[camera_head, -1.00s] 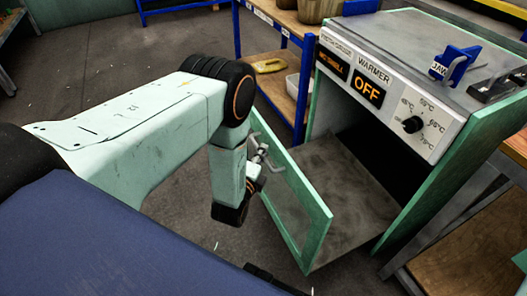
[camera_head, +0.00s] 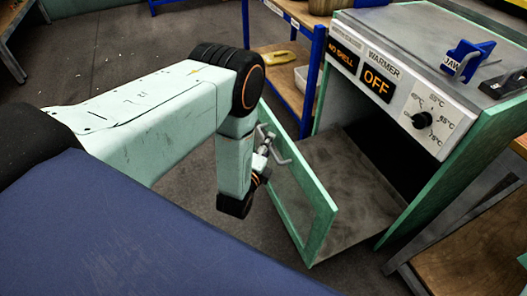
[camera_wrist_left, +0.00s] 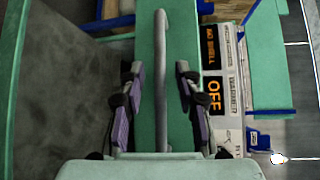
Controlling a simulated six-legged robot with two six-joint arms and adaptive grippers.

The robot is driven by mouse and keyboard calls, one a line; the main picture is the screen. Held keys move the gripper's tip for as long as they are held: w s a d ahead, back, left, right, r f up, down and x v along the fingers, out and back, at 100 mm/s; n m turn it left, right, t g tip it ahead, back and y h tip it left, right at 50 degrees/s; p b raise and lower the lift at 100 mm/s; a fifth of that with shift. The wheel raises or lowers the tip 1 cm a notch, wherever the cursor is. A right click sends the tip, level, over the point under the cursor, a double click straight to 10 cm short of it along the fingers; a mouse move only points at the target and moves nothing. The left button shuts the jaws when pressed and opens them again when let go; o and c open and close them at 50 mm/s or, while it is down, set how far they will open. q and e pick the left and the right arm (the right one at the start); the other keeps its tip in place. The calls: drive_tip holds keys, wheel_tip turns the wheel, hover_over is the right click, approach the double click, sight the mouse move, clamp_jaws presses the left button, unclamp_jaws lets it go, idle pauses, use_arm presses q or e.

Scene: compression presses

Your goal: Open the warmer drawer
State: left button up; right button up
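The warmer (camera_head: 425,85) is a green and grey cabinet with an orange OFF display and a dial. Its drawer front (camera_head: 297,195), a green-framed panel, stands out from the dark opening. A bare grey floor (camera_head: 350,190) shows behind it. A grey bar handle (camera_head: 281,149) is on the outer side of the front. My left gripper (camera_head: 264,162) is at this handle. In the left wrist view the handle (camera_wrist_left: 163,85) runs between the two spread fingers (camera_wrist_left: 157,100), with gaps on both sides. My right gripper is out of view.
A blue-framed shelf (camera_head: 313,75) with a yellow item and a white bin stands left of the warmer. A blue holder labelled JAW (camera_head: 467,58) is on top of the warmer. A wooden bench (camera_head: 470,245) stands at right. The floor left of the warmer is open.

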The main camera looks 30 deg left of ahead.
use_arm(q)
drive_tip(key=s+d+r, duration=0.1)
drive_tip(key=s, duration=1)
drive_tip(key=shift+s+d+r, duration=0.3)
drive_tip(key=shift+r, duration=0.05)
drive_tip(key=s+d+f+n+g+h, duration=0.1)
drive_tip(key=s+f+n+g, duration=0.8)
drive_tip(key=s+f+n, duration=0.15)
drive_tip(key=s+d+r+n+g+h+p, duration=0.15)
drive_tip(key=s+n+g, duration=0.4)
drive_tip(key=s, duration=0.65)
wheel_tip(320, 180, up, 8)
drive_tip(key=s+n+g+p, duration=0.1)
drive_tip(key=s+n+p, duration=0.1)
drive_tip(key=shift+s+d+f+g+p, duration=0.2)
drive_tip(key=shift+s+f+g+p, duration=0.05)
drive_tip(key=shift+s+g+p, duration=0.1)
